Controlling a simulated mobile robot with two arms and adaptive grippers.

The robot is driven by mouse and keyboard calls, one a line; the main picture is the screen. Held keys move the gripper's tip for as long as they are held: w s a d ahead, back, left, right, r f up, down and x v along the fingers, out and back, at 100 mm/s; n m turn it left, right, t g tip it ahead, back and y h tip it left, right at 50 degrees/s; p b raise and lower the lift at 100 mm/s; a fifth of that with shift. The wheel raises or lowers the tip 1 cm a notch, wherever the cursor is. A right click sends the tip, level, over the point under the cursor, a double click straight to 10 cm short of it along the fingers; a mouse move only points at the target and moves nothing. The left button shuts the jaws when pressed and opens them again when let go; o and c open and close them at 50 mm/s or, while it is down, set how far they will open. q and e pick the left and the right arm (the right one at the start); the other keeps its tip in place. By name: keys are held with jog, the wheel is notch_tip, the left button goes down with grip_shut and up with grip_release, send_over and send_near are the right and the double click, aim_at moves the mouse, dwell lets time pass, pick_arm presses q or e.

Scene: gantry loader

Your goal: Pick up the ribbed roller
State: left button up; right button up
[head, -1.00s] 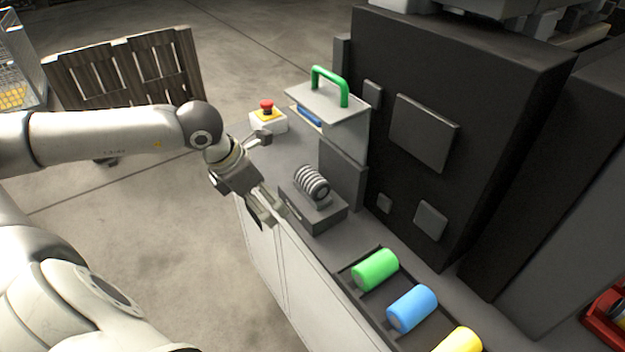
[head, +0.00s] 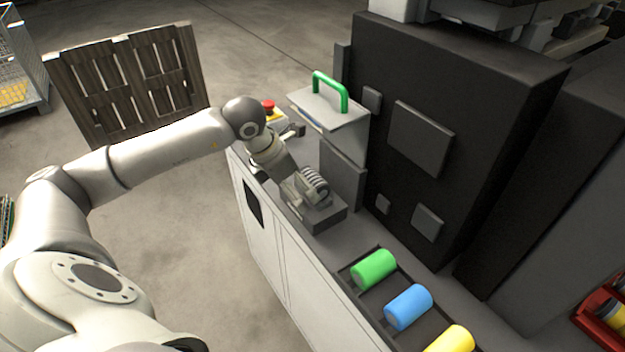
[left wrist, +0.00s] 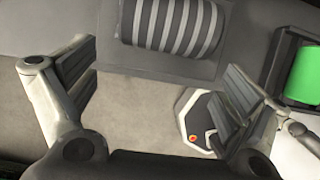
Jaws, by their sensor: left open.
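The ribbed roller (head: 315,182) has grey and dark bands and lies on a grey block (head: 326,217) on the bench. It also shows at the top of the left wrist view (left wrist: 172,24). My left gripper (head: 301,200) is at the near left side of the roller in the head view and hides part of it. In the left wrist view its two fingers (left wrist: 158,84) are spread wide and empty, with the roller beyond the fingertips, between their lines. I cannot tell from these views whether a finger touches the block. My right gripper is not in view.
A dark tray (head: 345,274) holds a green roller (head: 374,268), a blue roller (head: 408,306) and a yellow roller (head: 452,340). A green-handled guard (head: 330,108) and a red button (head: 268,106) stand behind. The dark machine (head: 450,70) bounds the right. A wooden pallet (head: 130,80) stands on the floor.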

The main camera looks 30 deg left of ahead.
pick_arm(q)
jog(key=shift+w+d+r, duration=0.1)
jog(key=shift+w+d, duration=0.15)
jog(key=shift+w, duration=0.25)
jog(key=shift+w+d, duration=0.2)
jog(key=shift+w, duration=0.3)
jog(key=shift+f+p, duration=0.5)
jog(key=shift+f, duration=0.15)
jog(key=c, duration=1.1)
jog(key=shift+w, duration=0.1)
jog(key=shift+c, duration=0.5)
jog(key=shift+r, duration=0.1)
